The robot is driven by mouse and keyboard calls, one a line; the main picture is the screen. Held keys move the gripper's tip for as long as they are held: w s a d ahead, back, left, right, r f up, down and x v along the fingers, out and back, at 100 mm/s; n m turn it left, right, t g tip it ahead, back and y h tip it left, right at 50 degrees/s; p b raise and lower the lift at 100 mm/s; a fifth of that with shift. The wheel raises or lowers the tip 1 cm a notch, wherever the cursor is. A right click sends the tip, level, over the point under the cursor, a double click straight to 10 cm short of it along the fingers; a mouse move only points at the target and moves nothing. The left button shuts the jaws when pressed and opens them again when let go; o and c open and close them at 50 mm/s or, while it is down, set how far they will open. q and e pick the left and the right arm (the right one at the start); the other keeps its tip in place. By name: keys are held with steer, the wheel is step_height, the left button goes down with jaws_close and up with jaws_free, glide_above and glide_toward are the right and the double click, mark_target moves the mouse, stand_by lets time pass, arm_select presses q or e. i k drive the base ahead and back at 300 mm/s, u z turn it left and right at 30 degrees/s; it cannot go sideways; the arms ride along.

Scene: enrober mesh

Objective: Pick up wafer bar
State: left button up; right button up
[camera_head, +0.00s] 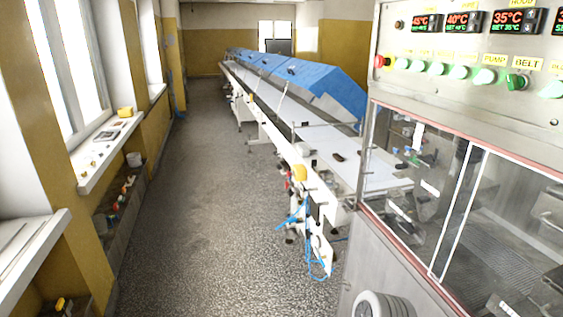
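A small dark brown piece (338,156) lies on the near part of the white conveyor belt (318,133). It may be the wafer bar, but it is too small and far off to tell for sure. No gripper touches it. Neither my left gripper nor my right gripper shows in the head view.
A glazed machine with a control panel (470,62) stands close on the right. Blue covers (318,82) run along the long conveyor line. Blue hoses (314,262) hang at its near end. Windowsills with small items line the left wall. The speckled floor (200,200) between is clear.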

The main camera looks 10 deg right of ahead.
mark_target(337, 157)
steer(key=u, duration=0.6)
steer(key=i, duration=3.1)
steer(key=z, duration=0.7)
steer(key=i, duration=1.4)
steer(key=z, duration=1.25)
